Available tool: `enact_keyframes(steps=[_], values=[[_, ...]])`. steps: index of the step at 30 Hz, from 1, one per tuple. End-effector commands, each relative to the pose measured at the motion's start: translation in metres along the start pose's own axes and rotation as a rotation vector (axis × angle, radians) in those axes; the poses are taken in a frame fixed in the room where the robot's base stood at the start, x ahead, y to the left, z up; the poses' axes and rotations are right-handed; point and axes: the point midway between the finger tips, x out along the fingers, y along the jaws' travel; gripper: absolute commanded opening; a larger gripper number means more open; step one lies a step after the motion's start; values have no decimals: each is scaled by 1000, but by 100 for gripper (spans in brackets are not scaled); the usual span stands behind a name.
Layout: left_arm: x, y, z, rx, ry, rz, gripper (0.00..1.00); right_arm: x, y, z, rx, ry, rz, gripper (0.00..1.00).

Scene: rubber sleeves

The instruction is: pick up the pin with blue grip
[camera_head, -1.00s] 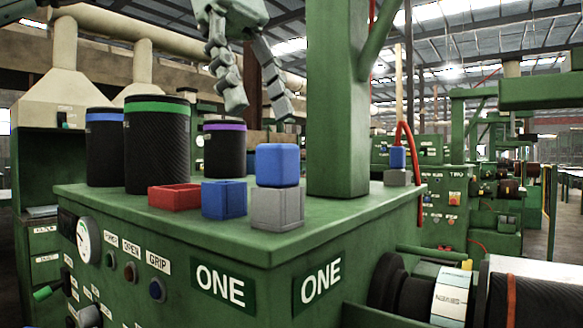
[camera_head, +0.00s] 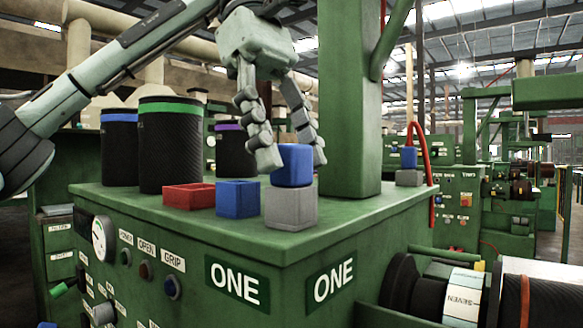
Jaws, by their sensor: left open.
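The pin with blue grip shows as a blue cube-shaped grip (camera_head: 292,167) on top of a grey block (camera_head: 291,208) near the front right of the green machine top. The blue grip looks slightly tilted on the block. My left gripper (camera_head: 293,160) is open, pointing down, with one finger left of the blue grip and the other behind its right side. I cannot tell whether either finger touches it. Any pin shaft below the grip is hidden. My right gripper is not in view.
A blue open box (camera_head: 238,199) and a red tray (camera_head: 189,196) stand left of the grey block. Black sleeves with green (camera_head: 170,150), blue (camera_head: 119,152) and purple (camera_head: 235,152) bands stand behind. A green post (camera_head: 349,110) rises close on the right. Another blue grip (camera_head: 409,157) shows farther right.

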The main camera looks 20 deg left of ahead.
Motion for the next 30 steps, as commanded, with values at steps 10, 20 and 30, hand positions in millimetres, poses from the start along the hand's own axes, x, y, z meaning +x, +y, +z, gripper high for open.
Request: enact_keyframes(steps=[10,20,30], values=[[9,0,0,-2,-1,4,55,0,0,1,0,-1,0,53],[9,0,0,-1,-1,3,23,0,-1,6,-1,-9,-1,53],[9,0,0,-1,-1,3,1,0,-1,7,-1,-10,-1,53]])
